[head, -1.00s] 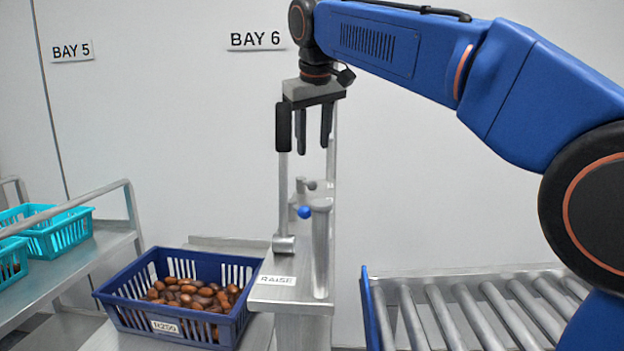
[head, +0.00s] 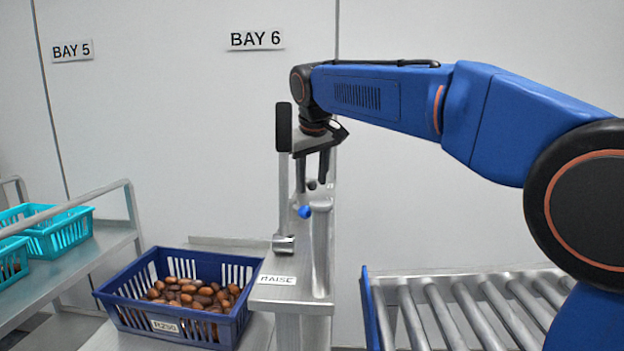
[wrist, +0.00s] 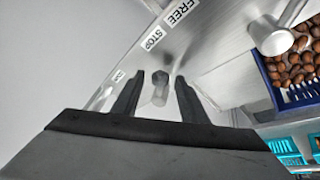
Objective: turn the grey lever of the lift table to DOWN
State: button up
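The small grey lever (head: 312,184) sits near the back of the lift table's metal stand (head: 290,292), behind a blue knob (head: 304,212). In the wrist view the lever's round grey end (wrist: 160,90) shows between my fingers. My gripper (wrist: 160,76) is open and points down, one finger on each side of the lever. In the head view my gripper (head: 311,187) is low over it, and the fingers partly hide it. I cannot tell whether either finger touches it. Labels reading STOP (wrist: 153,38) and FREE (wrist: 181,11) are near; another label is too small to read.
A tall black-gripped lever (head: 284,180) stands upright close to the left of my gripper, near a RAISE label (head: 277,280). A blue crate of dates (head: 235,325) is at left. A roller conveyor (head: 370,310) is at right. Teal baskets (head: 50,240) stand far left.

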grip_shut()
